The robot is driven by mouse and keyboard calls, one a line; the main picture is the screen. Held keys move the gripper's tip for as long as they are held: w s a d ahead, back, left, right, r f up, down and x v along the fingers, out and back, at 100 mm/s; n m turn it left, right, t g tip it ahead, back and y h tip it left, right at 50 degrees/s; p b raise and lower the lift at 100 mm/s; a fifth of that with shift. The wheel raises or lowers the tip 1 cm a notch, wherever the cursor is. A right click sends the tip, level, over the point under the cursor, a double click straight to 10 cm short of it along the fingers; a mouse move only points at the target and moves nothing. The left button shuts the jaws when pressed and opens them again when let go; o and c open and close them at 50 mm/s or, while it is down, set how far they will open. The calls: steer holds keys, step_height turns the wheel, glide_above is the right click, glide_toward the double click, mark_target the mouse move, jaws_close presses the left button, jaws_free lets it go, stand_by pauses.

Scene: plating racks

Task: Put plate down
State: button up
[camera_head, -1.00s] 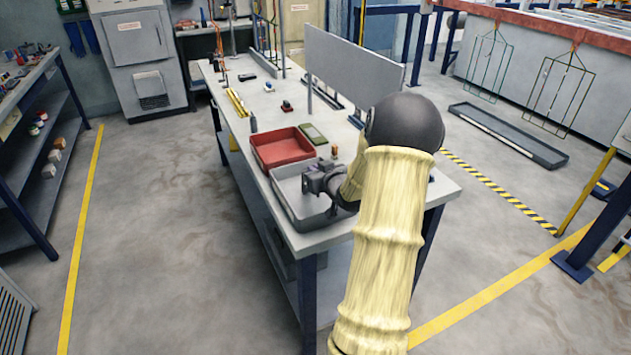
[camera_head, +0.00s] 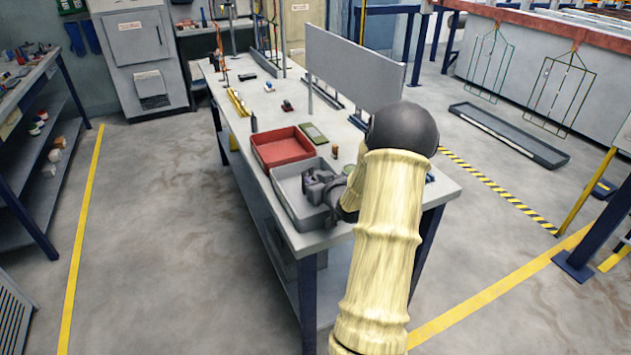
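My gripper (camera_head: 318,186) is over the grey tray (camera_head: 284,194) near the front end of the workbench. It looks low, at about the height of the tray's rim, but I cannot tell whether it touches anything. Its fingers are small and dark, and partly hidden by my wrist and arm. No plate can be made out in or near the gripper. The right part of the grey tray's inside is hidden behind the gripper. The red tray (camera_head: 284,158) stands directly behind the grey tray and looks empty.
The workbench (camera_head: 345,232) also bears a green item (camera_head: 313,133), a small bottle (camera_head: 334,151) and a dark bottle (camera_head: 253,124). An upright grey panel (camera_head: 352,62) stands along the bench's right side. A shelf unit (camera_head: 42,150) is at left. The floor left of the bench is clear.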

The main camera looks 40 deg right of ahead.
steer(key=shift+r, duration=0.1)
steer(key=shift+r, duration=0.1)
steer(key=v, duration=1.2)
steer(key=shift+b, duration=0.35)
